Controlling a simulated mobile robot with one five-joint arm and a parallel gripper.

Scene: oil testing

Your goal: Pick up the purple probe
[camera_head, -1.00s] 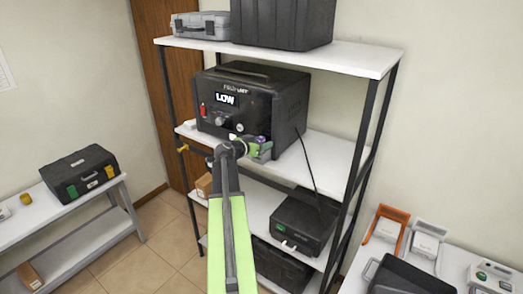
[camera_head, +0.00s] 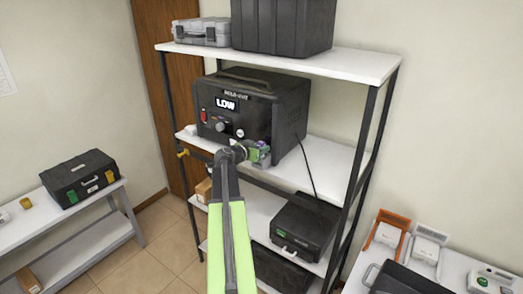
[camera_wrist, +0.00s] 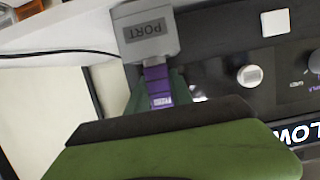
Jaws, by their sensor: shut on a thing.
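The purple probe (camera_wrist: 157,82) shows in the wrist view, its top end at a grey block marked PORT (camera_wrist: 145,32). My gripper (camera_wrist: 156,100) is shut on the probe, with a dark green finger on each side of it. The green gripper body hides the probe's lower part. In the head view my gripper (camera_head: 258,152) is in front of the lower right of the black unit (camera_head: 270,105), whose display reads LOW. The probe is too small there to make out clearly.
The unit stands on the middle board of a metal-framed shelf (camera_head: 330,165). A black cable (camera_head: 308,165) hangs from its right side. A black case (camera_head: 300,228) sits on the board below. Side tables (camera_head: 110,207) stand left and right.

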